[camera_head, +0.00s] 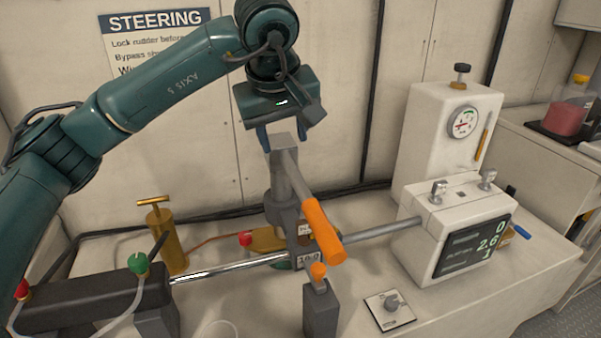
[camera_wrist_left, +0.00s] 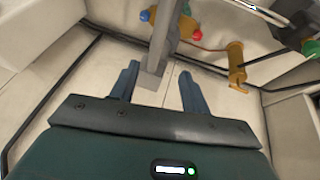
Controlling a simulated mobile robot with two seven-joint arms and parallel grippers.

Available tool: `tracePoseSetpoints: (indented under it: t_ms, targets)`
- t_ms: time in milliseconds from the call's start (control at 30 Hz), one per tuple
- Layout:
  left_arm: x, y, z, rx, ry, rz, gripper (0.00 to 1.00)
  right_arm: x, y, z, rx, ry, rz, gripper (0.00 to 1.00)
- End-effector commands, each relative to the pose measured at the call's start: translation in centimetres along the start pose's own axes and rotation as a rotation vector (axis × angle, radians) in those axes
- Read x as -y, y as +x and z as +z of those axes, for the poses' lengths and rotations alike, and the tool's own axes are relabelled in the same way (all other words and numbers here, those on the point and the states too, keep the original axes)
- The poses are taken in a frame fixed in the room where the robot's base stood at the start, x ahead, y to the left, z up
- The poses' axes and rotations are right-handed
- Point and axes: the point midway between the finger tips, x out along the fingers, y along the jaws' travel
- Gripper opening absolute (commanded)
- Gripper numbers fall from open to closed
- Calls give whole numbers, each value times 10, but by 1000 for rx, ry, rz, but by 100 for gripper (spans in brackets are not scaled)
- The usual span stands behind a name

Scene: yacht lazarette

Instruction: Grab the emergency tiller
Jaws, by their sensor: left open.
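The emergency tiller (camera_head: 291,172) is a grey bar with a square grey block at its upper end and an orange grip (camera_head: 323,228). It stands tilted above the grey post on the bench, its grip angled down to the right. My left gripper (camera_head: 284,133) is open above the block, pointing down. In the left wrist view the tiller (camera_wrist_left: 157,55) shows as a grey bar between the open fingers of the left gripper (camera_wrist_left: 158,88), nearer the left finger. I cannot tell whether a finger touches it. My right gripper is not in view.
A steel rod (camera_head: 235,268) runs across the bench from a dark cylinder (camera_head: 95,298) to a white box with a display (camera_head: 450,235). A brass pump (camera_head: 165,240) stands at the left. A white gauge unit (camera_head: 445,140) stands behind right. An orange-tipped lever (camera_head: 319,300) is in front.

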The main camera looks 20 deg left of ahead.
Motion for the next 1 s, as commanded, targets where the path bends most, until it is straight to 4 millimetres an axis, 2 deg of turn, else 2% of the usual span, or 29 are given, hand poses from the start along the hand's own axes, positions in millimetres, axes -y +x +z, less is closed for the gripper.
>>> tracePoseSetpoints:
  t_ms: [100,300,467,800,1000]
  targets:
    - [0,26,1,7,0,-4,46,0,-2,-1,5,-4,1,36]
    - [-1,54,2,7,-1,0,46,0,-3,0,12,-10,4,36]
    - [-2,64,3,5,0,2,46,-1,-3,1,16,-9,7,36]
    - [-8,108,12,8,-1,1,46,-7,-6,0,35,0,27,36]
    - [-8,113,11,5,0,4,46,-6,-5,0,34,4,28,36]
